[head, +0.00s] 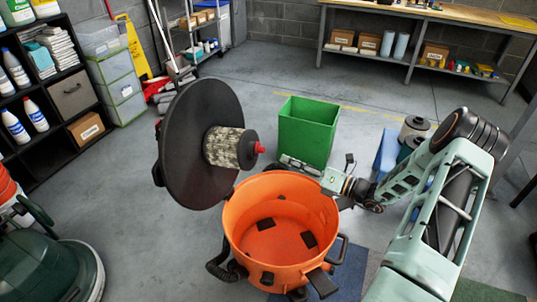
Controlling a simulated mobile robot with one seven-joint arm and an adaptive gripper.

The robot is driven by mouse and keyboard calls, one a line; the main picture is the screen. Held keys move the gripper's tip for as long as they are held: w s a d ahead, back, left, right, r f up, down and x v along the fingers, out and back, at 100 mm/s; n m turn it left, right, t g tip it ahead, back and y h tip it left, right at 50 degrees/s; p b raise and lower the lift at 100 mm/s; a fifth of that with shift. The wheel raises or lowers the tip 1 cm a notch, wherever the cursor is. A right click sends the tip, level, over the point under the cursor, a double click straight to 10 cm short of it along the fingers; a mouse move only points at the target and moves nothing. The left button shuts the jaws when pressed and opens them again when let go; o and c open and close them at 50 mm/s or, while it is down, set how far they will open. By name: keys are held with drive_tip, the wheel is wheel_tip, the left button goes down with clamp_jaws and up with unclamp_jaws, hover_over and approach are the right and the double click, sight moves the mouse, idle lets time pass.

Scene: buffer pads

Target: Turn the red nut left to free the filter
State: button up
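The red nut (260,149) sits at the end of a dark cap on the filter (224,147), a speckled grey-beige cylinder. The filter sticks out sideways from a large round black lid (187,145), which stands tilted up at the left of the orange drum (248,222). My gripper (291,163) is at the far rim of the drum, to the right of the nut and slightly lower in the picture, apart from it. Its fingers are small and point left; whether they are open or shut is unclear. I see nothing held in it.
A green bin (307,130) stands behind my gripper. Grey canisters (414,128) and a blue object (386,152) are near my arm. A green floor machine (45,268) is at the lower left. Open floor lies towards the workbench (455,18).

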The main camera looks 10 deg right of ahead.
sight(264, 151)
drive_tip(key=b+x, duration=0.1)
drive_tip(key=x, duration=0.8)
drive_tip(key=shift+c, duration=0.4)
drive_tip(key=shift+s, duration=0.1)
clamp_jaws()
